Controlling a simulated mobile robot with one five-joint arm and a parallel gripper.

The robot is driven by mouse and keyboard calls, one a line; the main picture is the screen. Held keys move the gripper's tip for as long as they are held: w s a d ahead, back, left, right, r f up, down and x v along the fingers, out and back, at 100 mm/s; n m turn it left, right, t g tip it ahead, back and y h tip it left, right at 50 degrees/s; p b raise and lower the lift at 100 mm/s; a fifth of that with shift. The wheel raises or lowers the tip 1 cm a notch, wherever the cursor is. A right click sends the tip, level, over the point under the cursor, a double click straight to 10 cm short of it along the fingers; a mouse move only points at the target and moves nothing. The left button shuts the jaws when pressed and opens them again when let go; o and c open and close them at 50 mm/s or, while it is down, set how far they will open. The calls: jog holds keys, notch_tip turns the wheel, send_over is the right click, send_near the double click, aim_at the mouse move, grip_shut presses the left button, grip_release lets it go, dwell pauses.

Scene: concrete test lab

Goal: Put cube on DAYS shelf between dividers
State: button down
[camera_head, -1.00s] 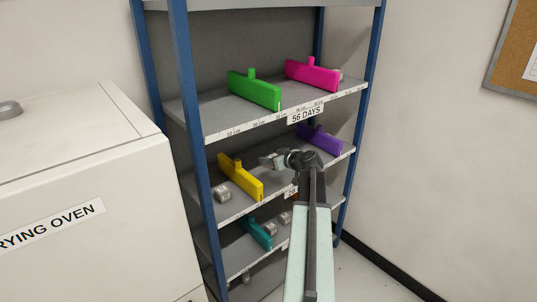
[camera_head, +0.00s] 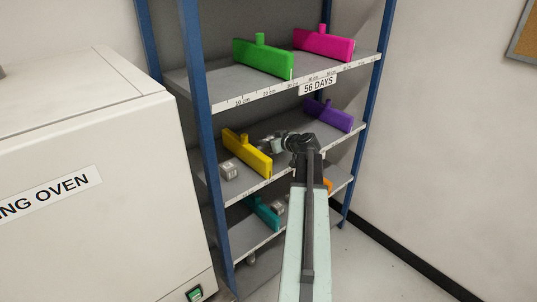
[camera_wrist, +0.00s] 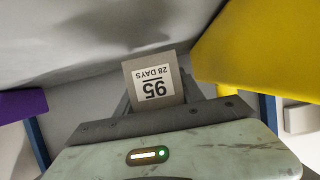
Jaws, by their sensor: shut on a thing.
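My gripper (camera_head: 274,143) is shut on a grey cube (camera_wrist: 153,80), which carries a white label reading "95" and "28 DAYS", upside down in the wrist view. In the head view the gripper is over the middle shelf (camera_head: 238,190), between the yellow divider (camera_head: 247,153) and the purple divider (camera_head: 328,115), nearer the yellow one. The yellow divider shows at right in the wrist view (camera_wrist: 262,45) and the purple one at left (camera_wrist: 20,104). The cube is hard to make out in the head view. I cannot tell whether it touches the shelf. My arm hides part of the shelf's front edge.
Another cube (camera_head: 229,170) stands left of the yellow divider. The upper shelf is labelled "56 DAYS" (camera_head: 318,86) and bears green (camera_head: 262,56) and pink (camera_head: 323,43) dividers. The lower shelf has a teal divider (camera_head: 263,212) and a cube (camera_head: 279,208). A drying oven (camera_head: 90,190) stands at left.

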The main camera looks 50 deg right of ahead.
notch_tip(320, 180, down, 4)
jog(key=b, duration=0.3)
jog(key=shift+b, duration=0.4)
jog(key=shift+r, duration=0.3)
jog(key=shift+f, duration=0.15)
jog(key=c, duration=0.7)
grip_release()
jog(key=shift+r+p, duration=0.2)
jog(key=shift+p, duration=0.1)
jog(key=p+v, duration=0.4)
jog(key=v, duration=0.7)
jog(key=shift+s+r, duration=0.15)
jog(key=shift+s, duration=0.4)
